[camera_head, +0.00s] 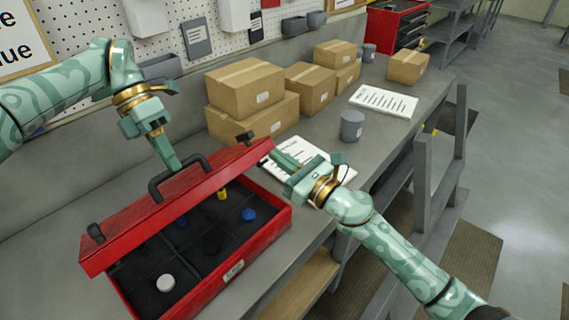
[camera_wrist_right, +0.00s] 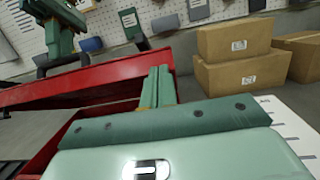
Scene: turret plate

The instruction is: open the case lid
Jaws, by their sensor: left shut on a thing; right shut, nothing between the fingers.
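The red case (camera_head: 215,272) sits on the bench, with a black divided inside. Its red lid (camera_head: 125,235) is raised and tilted, leaving the front of the compartments visible. The lid has a black handle (camera_head: 157,192) and black latches at its ends. My left gripper (camera_head: 175,166) is above the lid and shut on the handle. My right gripper (camera_head: 280,158) is shut and empty beside the right end of the lid. In the right wrist view its fingers (camera_wrist_right: 157,85) point toward the lid (camera_wrist_right: 90,80); I cannot tell whether they touch it.
A white knob (camera_head: 165,283), a blue knob (camera_head: 248,214) and a yellow piece (camera_head: 222,194) are inside the case. Cardboard boxes (camera_head: 245,88) stand behind it. A printed sheet (camera_head: 300,150) lies under my right gripper. A grey cup (camera_head: 351,126) stands to the right.

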